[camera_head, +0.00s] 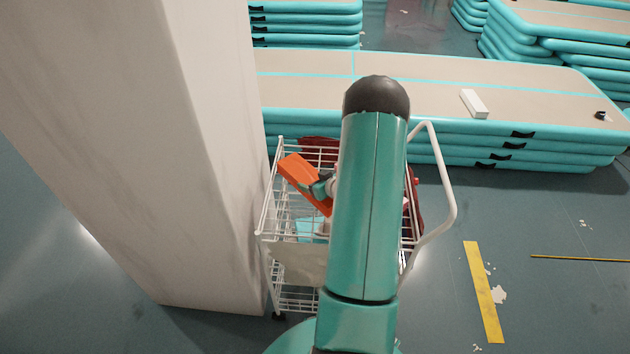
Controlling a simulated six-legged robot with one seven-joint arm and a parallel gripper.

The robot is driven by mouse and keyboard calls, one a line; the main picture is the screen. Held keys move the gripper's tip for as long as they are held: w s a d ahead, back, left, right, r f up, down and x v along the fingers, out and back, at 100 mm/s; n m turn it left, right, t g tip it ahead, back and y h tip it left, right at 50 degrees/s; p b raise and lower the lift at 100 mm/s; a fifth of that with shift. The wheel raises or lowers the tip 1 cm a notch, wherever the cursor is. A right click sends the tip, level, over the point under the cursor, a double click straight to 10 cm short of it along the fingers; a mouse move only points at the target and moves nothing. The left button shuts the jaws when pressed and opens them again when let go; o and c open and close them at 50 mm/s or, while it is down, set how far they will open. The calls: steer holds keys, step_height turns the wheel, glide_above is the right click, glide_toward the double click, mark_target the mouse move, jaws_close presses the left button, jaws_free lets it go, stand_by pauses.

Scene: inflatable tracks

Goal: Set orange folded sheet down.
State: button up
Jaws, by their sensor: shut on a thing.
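The orange folded sheet (298,176) shows left of my teal arm, over the upper basket of a white wire cart (262,222). It lies at a slant, with its right end partly hidden by my arm. My gripper (322,186) is shut on the orange sheet near its middle right. Most of the gripper is hidden behind my arm. I cannot tell whether the sheet touches the basket or hangs above it. A dark red thing and a light teal thing (308,228) show in the cart.
A pale pillar (190,150) stands close to the cart's left side. Stacked teal inflatable tracks (420,75) lie behind the cart, with a white box (473,103) on top. The cart's white handle (449,185) curves out to the right. Open floor with a yellow strip (483,290) lies at the right.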

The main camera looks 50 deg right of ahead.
steer(key=shift+f, duration=0.1)
steer(key=o, duration=1.4)
